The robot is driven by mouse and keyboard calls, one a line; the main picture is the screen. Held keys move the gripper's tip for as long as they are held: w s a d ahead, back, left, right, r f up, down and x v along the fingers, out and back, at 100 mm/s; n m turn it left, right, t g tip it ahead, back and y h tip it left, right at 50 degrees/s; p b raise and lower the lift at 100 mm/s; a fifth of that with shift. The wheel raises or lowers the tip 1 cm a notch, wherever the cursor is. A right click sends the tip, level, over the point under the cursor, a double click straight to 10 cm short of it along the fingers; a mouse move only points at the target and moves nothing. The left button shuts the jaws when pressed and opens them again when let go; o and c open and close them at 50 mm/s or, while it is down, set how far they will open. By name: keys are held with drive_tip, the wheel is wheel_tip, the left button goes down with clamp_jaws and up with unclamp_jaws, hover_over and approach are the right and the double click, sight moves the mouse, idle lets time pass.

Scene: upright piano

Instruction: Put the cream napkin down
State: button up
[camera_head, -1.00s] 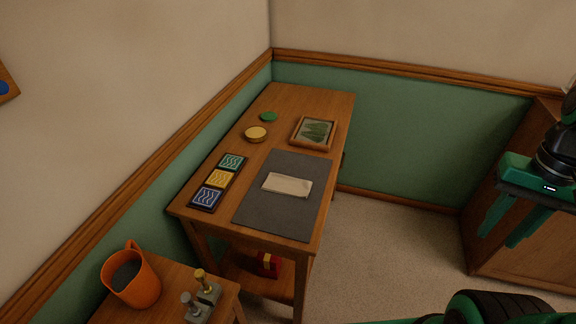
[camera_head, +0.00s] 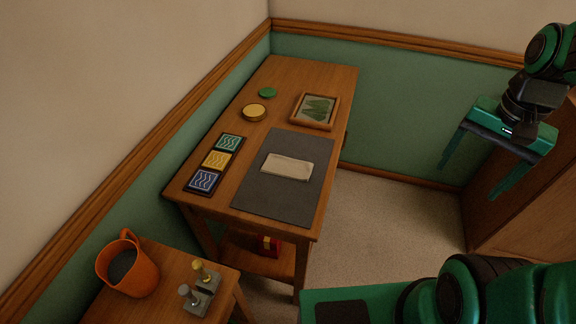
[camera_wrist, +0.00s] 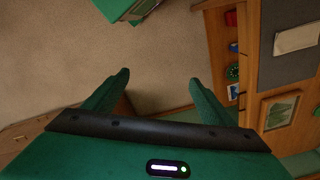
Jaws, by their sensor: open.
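The cream napkin (camera_head: 288,167) lies flat and folded on the dark grey mat (camera_head: 262,206) on the wooden table. In the wrist view the napkin (camera_wrist: 297,38) shows at the right edge, on the mat (camera_wrist: 285,70). My gripper (camera_head: 481,180) is open and empty. It hangs in the air to the right of the table, well apart from the napkin. In the wrist view its two fingers (camera_wrist: 158,80) are spread over bare carpet.
On the table (camera_head: 300,77) are a framed leaf picture (camera_head: 317,109), a yellow round tin (camera_head: 254,112), a green disc (camera_head: 267,93) and three patterned tiles (camera_head: 216,160). A red box (camera_head: 268,245) sits on the lower shelf. An orange mug (camera_head: 131,268) stands on a nearer table. Carpet is clear right of the table.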

drive_tip(key=w+a+f+m, duration=0.1)
drive_tip(key=w+a+m, duration=0.25)
drive_tip(key=w, duration=0.35)
drive_tip(key=m+t+y, duration=0.1)
drive_tip(key=m+y, duration=0.3)
drive_tip(key=m, duration=0.5)
approach(295, 166)
drive_tip(key=shift+x, duration=3.85)
drive_tip(key=shift+d, duration=0.1)
drive_tip(key=c, duration=1.2)
drive_tip(key=shift+r, duration=0.1)
